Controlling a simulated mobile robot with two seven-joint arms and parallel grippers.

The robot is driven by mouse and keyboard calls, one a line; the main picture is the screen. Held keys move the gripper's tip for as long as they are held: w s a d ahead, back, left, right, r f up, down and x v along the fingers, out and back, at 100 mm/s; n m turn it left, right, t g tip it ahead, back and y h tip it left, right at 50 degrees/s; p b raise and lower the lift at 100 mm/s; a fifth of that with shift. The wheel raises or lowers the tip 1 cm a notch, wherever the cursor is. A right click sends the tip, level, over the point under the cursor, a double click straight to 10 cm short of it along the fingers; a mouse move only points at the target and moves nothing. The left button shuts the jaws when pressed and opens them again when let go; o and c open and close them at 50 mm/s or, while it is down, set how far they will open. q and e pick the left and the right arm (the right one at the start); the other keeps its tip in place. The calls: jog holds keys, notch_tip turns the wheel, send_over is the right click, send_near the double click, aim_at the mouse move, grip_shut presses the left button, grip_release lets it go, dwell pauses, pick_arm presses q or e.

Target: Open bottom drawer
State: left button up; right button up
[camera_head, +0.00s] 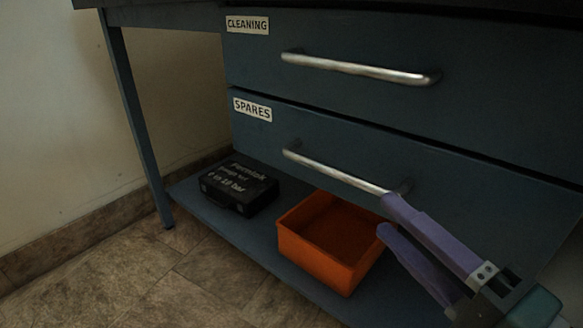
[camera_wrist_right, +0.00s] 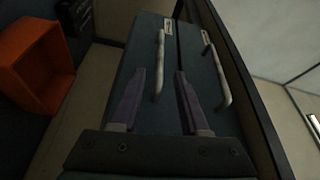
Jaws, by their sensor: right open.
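The bottom drawer (camera_head: 300,136), labelled SPARES, appears shut under the drawer labelled CLEANING (camera_head: 310,30). Its silver bar handle (camera_head: 335,170) slants across its front. My right gripper (camera_head: 386,216) is open, with its purple fingertips at the right end of this handle. One finger covers part of that end. In the right wrist view, the bottom handle (camera_wrist_right: 159,60) appears between the two open fingers (camera_wrist_right: 158,74); I cannot tell whether they touch it. My left gripper is not in view.
The upper drawer has a similar handle (camera_head: 360,68). Below the drawers, a shelf (camera_head: 225,222) carries a black case (camera_head: 238,188) and an open orange bin (camera_head: 310,257), close to the right gripper. Bare tiled floor (camera_head: 130,275) lies at the front left.

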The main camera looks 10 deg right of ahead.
aim_at(346, 175)
jog(key=b+x, duration=0.3)
jog(key=x, duration=0.6)
jog(key=shift+w+a+r, duration=0.1)
jog(key=shift+w, duration=0.3)
jog(key=shift+c, duration=0.4)
jog(key=shift+c, duration=1.4)
grip_shut()
